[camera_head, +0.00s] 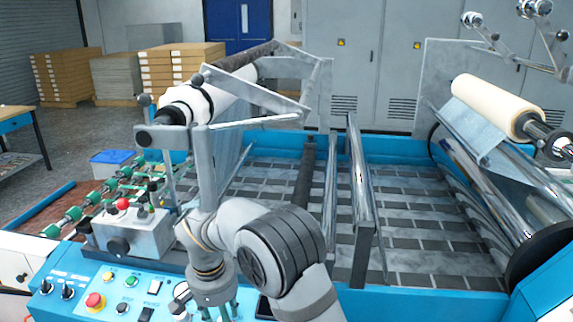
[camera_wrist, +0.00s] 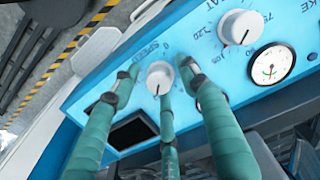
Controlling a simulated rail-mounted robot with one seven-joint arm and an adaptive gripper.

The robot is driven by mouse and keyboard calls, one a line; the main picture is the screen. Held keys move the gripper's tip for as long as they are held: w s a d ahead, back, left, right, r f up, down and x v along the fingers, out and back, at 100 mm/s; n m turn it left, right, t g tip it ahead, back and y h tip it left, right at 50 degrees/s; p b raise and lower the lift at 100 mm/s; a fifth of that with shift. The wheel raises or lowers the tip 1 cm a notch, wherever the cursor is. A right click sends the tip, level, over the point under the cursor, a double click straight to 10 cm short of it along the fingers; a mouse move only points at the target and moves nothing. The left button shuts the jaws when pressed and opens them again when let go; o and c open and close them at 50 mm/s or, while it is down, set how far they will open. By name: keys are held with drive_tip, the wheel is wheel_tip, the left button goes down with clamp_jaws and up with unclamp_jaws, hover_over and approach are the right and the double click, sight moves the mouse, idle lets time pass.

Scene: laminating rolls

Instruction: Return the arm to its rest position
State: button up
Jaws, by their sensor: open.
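My gripper (camera_head: 216,310) is low over the blue control panel (camera_head: 68,272) at the front of the machine, at the bottom edge of the head view. In the wrist view my gripper (camera_wrist: 160,80) has its green fingers spread around the white SPEED knob (camera_wrist: 160,72). The fingertips are apart and nothing is clearly gripped. Whether any finger touches the knob, I cannot tell. My arm is bent, with its elbow above the panel. The fingers are partly cut off in the head view.
A second white knob (camera_wrist: 238,27) and a round gauge (camera_wrist: 271,64) are beside the SPEED knob. A control box (camera_head: 130,230) with a red button stands close left of my arm. Metal bars (camera_head: 359,190) rise behind it. A cream roll (camera_head: 500,105) is at right.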

drive_tip(key=n+p, duration=0.2)
drive_tip(key=r+n+p, duration=0.1)
drive_tip(key=n+p, duration=0.1)
drive_tip(key=shift+s+r, duration=0.15)
drive_tip(key=n+p, duration=0.3)
drive_tip(key=p, duration=0.1)
drive_tip(key=shift+h, duration=0.4)
drive_tip(key=n+p, duration=0.3)
drive_tip(key=p, duration=0.1)
drive_tip(key=shift+n, duration=0.3)
drive_tip(key=shift+a+r+t+b, duration=0.25)
drive_tip(key=shift+a+t+b, duration=0.05)
drive_tip(key=shift+b, duration=0.3)
wheel_tip(320, 180, up, 9)
drive_tip(key=a+b, duration=0.1)
drive_tip(key=a, duration=0.1)
drive_tip(key=shift+a+t+y, duration=0.3)
